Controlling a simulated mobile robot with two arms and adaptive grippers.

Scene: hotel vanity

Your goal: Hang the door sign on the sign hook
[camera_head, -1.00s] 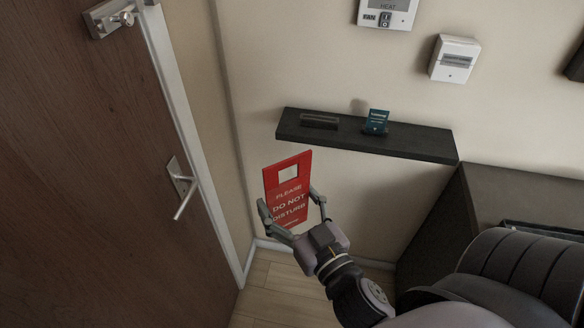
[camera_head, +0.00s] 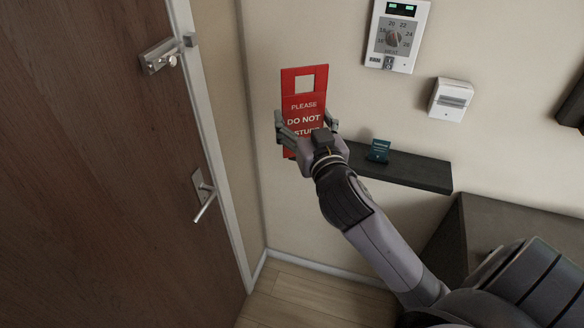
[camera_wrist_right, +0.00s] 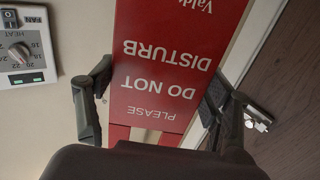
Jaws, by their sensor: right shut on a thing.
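The red door sign (camera_head: 304,98) with white "PLEASE DO NOT DISTURB" lettering is held upright in front of the beige wall, its square cutout at the top. My right gripper (camera_head: 306,122) is shut on the sign's side edges; the lower part of the sign is partly hidden behind the gripper. In the right wrist view the sign (camera_wrist_right: 165,70) appears upside down between the two fingers (camera_wrist_right: 155,100). I cannot make out a sign hook for certain. My left gripper is not in view.
The brown door (camera_head: 90,150) at the left carries a metal latch (camera_head: 160,57) and a lever handle (camera_head: 204,198). A dark shelf (camera_head: 420,173) with a teal card (camera_head: 379,150) is behind the right arm. A thermostat (camera_head: 397,35) and a white switch box (camera_head: 451,100) are on the wall.

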